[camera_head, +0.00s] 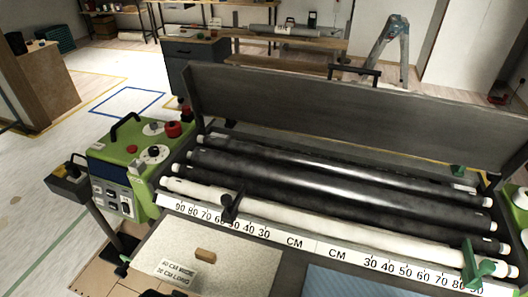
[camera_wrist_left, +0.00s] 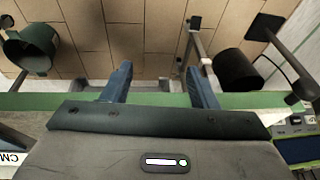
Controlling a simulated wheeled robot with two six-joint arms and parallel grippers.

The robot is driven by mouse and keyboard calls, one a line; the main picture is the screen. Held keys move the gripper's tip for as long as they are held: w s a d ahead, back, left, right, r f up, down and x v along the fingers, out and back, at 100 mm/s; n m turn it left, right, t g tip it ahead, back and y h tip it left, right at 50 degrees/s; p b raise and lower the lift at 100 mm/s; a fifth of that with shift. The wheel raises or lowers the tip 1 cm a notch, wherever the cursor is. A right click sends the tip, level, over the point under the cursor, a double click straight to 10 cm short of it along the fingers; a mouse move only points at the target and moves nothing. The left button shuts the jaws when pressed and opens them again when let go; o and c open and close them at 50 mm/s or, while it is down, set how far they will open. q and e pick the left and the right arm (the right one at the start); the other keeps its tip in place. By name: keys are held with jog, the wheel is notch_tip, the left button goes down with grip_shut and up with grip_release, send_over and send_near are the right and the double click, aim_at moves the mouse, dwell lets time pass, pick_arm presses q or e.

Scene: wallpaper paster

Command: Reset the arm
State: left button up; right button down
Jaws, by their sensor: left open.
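My left gripper (camera_wrist_left: 158,84) shows in the left wrist view with its two blue-grey fingers spread apart and nothing between them. Beyond the fingers is a tan tiled floor (camera_wrist_left: 140,40). A dark round cup-like part (camera_wrist_left: 238,70) is to the right and a dark green one (camera_wrist_left: 30,48) to the left, both apart from the fingers. In the head view I cannot clearly make out either gripper; a dark shape at the bottom edge is too cut off to tell. My right gripper is in neither view.
The pasting machine fills the head view's right side, with black rollers (camera_head: 330,178), a white ruler strip (camera_head: 250,231), a raised dark panel (camera_head: 350,115) and a green control box (camera_head: 130,160). A wallpaper sheet (camera_head: 215,245) bears a small tan block (camera_head: 205,255). Floor at left is mostly clear.

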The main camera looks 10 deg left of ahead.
pick_arm(q)
notch_tip(320, 180, down, 26)
jog(key=s+a+g, duration=0.1)
jog(key=s+a, duration=0.1)
jog(key=s+a+f+g, duration=0.1)
jog(key=s+f, duration=1.6)
jog(key=s, duration=0.1)
jog(key=shift+s+a+f, duration=0.2)
jog(key=shift+a+f, duration=0.05)
jog(key=shift+f, duration=0.15)
